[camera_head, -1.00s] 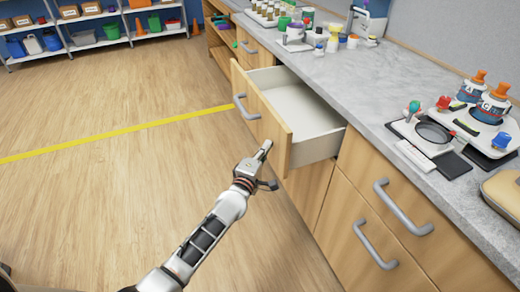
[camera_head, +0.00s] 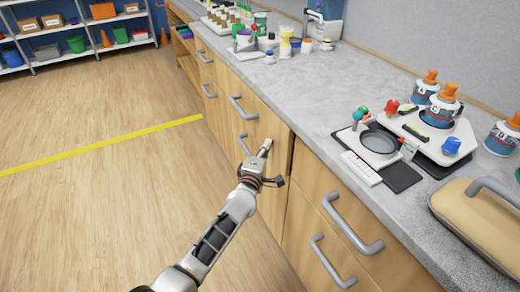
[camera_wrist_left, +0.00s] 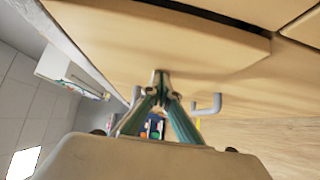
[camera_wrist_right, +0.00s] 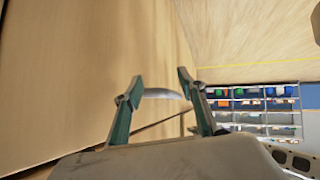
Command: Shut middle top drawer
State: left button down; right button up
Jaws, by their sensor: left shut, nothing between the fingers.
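The middle top drawer (camera_head: 262,125) is wood-fronted with a grey bar handle (camera_head: 241,107). Its front stands nearly flush with the cabinet, and its inside is hidden. A dark gap shows along a panel edge in the left wrist view, so I cannot tell if it is fully closed. My left gripper (camera_head: 266,148) is shut and empty, its tips at the right part of the drawer front, touching or very close. Its fingertips meet in the left wrist view (camera_wrist_left: 161,76). My right gripper (camera_wrist_right: 161,82) is open, its fingers apart near a wood panel, with a curved grey handle (camera_wrist_right: 163,94) showing between them.
The grey countertop (camera_head: 300,95) holds bottles, a scale-like device (camera_head: 378,146) and a tan case (camera_head: 475,222). Drawers with grey handles (camera_head: 345,225) lie to the right. The wooden floor (camera_head: 100,220) at left is clear, with a yellow line (camera_head: 105,144).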

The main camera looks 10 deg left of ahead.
pick_arm(q)
jog(key=shift+w+d, duration=0.65)
jog(key=shift+d, duration=0.35)
jog(key=shift+r, duration=0.1)
pick_arm(e)
jog(key=shift+w+d, duration=0.15)
jog(key=shift+w, duration=0.05)
pick_arm(q)
jog(key=shift+d+r, duration=0.15)
pick_arm(e)
jog(key=shift+w+r, duration=0.15)
